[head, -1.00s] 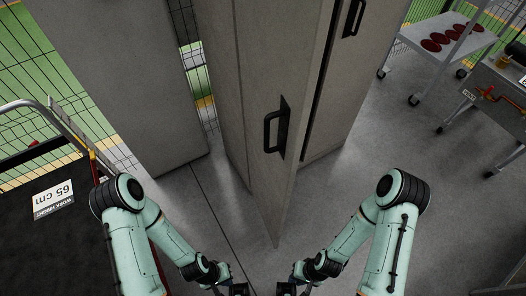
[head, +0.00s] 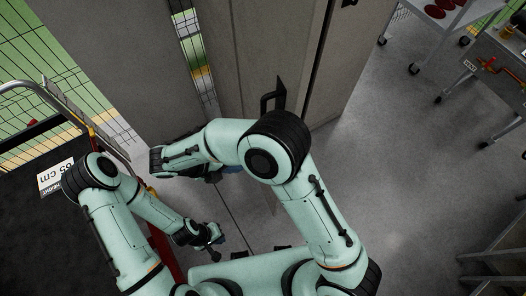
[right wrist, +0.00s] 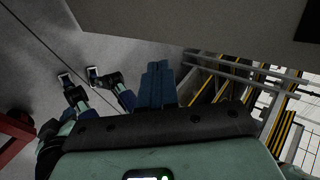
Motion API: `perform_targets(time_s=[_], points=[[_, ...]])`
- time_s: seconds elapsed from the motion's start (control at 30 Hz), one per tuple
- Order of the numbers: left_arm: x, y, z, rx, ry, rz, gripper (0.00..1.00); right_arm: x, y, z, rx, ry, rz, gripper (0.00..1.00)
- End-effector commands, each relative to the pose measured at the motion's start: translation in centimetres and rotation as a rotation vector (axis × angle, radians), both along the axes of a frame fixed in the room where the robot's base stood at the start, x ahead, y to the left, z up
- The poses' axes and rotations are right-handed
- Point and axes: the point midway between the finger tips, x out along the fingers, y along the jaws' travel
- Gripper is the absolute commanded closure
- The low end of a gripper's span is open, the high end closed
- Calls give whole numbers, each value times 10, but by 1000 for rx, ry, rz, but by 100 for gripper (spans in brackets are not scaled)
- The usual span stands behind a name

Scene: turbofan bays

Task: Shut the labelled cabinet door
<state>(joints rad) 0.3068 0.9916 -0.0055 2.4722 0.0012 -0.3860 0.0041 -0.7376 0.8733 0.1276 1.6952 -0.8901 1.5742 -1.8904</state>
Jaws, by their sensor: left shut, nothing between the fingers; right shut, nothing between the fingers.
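The grey cabinet door (head: 254,62) stands open, swung out towards me, with a dark gap along its right side. Its black handle (head: 280,92) is partly hidden by my right arm, and so is its lower part. I see no label on it. My right gripper (head: 232,169) is low in front of the cabinet and mostly hidden by its own arm. In the right wrist view its blue fingers (right wrist: 155,84) are together and empty, just below a grey panel (right wrist: 215,22) in the picture; contact cannot be told. My left gripper (head: 216,236) is shut above the floor, apart from the door.
Another grey cabinet (head: 115,60) stands to the left, with a narrow gap between. A dark-topped cart (head: 50,235) with a metal rail is at far left. A shelf trolley (head: 440,30) and a grey bench (head: 500,62) stand at right. The floor (head: 410,180) between is clear.

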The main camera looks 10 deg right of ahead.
Motion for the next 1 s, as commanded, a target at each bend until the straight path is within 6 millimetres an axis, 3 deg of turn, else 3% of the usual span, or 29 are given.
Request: perform_targets(time_s=[0.07, 0.17, 0.67, 0.8, 1.0], points=[[0, 0, 0, 0, 1, 0, 100, 2, 4, 13, -34, 1, 46, 100], [-2, 0, -1, 0, 3, 0, 100, 3, 1, 14, -49, 4, 63, 100], [-12, 0, -15, 0, 14, 0, 100, 14, -69, -53, -48, 9, 56, 100], [-11, 0, -13, 0, 13, 0, 100, 19, -90, -51, -45, 5, 55, 100], [-10, 0, -12, 0, 12, 0, 100, 22, -106, -51, -45, 5, 57, 100]])
